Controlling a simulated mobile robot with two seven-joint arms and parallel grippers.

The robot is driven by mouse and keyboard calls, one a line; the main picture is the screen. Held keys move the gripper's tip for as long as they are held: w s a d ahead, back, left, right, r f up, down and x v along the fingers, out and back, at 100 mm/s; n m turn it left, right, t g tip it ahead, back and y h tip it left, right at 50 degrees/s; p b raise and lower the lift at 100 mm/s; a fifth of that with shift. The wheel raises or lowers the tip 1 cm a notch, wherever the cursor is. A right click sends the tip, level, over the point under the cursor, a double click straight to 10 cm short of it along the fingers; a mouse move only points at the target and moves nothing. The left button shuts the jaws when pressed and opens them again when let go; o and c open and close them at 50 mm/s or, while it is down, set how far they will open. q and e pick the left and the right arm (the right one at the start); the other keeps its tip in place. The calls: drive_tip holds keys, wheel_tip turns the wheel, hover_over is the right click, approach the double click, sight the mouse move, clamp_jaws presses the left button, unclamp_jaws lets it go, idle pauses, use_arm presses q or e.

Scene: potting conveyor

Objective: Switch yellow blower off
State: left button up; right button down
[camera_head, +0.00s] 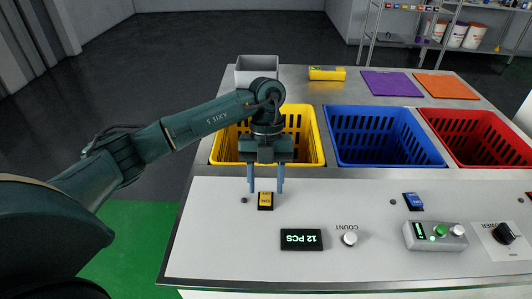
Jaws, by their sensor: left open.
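A yellow rocker switch (265,201) in a black frame sits on the white panel. Its lettering looks like ON, turned upside down. My left gripper (266,189) points down just behind this switch, with its two fingers spread apart and nothing between them. The fingertips look close to the panel, on either side of the switch's far end; I cannot tell whether they touch anything. My right gripper is not in view.
Yellow (316,135), blue (385,134) and red (481,136) baskets stand behind the white panel (220,245). The panel also holds a "12 PCS" display (301,239), a COUNT button (350,239), a blue switch (413,201), a button box (435,236) and a POWER knob (503,234).

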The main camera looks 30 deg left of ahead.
use_arm(q)
drive_tip(key=v, duration=1.1)
drive_tip(key=shift+s, duration=0.1)
